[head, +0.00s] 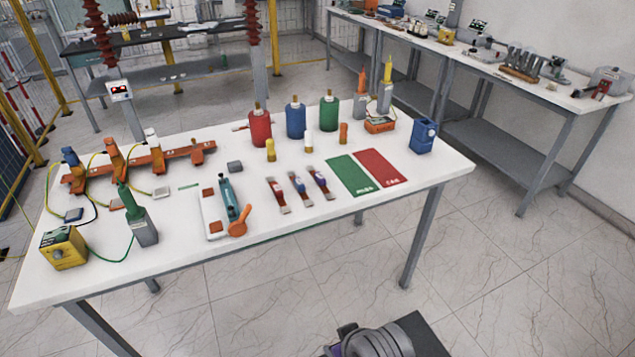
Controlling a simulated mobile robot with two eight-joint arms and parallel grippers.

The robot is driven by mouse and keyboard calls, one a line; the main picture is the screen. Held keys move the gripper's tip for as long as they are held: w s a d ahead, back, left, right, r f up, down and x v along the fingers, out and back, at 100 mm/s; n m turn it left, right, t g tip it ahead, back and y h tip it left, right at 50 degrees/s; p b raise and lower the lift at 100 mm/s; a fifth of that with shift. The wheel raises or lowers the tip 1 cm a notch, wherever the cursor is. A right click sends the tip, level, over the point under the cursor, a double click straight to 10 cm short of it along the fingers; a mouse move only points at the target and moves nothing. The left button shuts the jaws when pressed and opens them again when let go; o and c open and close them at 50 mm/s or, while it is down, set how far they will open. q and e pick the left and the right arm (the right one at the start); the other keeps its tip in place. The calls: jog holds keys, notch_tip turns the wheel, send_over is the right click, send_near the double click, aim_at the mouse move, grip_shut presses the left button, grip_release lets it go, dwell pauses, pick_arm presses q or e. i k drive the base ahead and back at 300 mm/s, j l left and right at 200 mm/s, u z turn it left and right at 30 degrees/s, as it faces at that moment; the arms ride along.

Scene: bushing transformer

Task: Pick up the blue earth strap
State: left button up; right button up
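What looks like the blue earth strap (70,157) is a blue-topped clamp at the left end of an orange bar (180,158) on the white table. A thin cable runs from it towards a small grey-blue block (73,214) on the tabletop; I cannot tell exactly where the cable ends. An orange-topped clamp (115,155) and a white-topped clamp (152,142) stand to its right along the bar, with similar yellow-green cables. Neither of my grippers shows in the head view.
A yellow box (63,247) and a green-topped grey block (143,225) stand near the table's front left. Red (260,128), blue (295,120) and green (329,114) cylinders stand at the back. A green mat (350,175) and a red mat (381,166) lie right of centre.

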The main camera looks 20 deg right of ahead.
aim_at(296, 181)
jog(key=i+l+z, duration=0.3)
jog(key=i+z, duration=0.3)
jog(key=i, duration=0.25)
